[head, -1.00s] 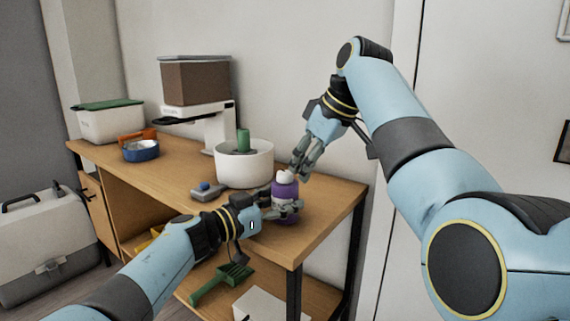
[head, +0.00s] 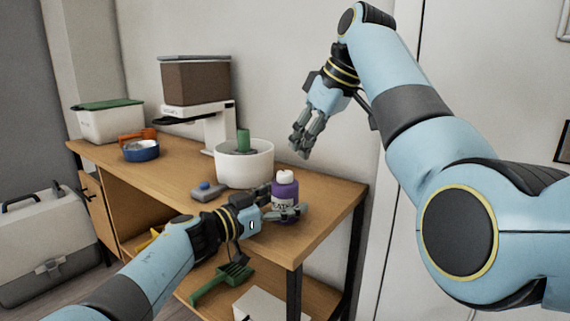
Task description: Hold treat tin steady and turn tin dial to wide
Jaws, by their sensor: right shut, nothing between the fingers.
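The purple treat tin (head: 284,188) with a white top stands upright near the right end of the wooden bench. Part of a pale label shows on its front; any dial setting is too small to read. My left gripper (head: 281,201) is at the tin's left and front, fingers spread apart. One finger lies left of the tin, the other crosses in front of its lower part. Whether they touch it I cannot tell. My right gripper (head: 303,143) is shut and empty, above and behind the tin, clear of it.
A white round bowl (head: 235,172) with a green piece stands behind the tin's left. A grey tool with a blue button (head: 207,190) lies nearby. A blue bowl (head: 141,152), dispenser (head: 196,82) and green-lidded box (head: 108,122) stand farther left. A green scoop (head: 222,284) is on the lower shelf.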

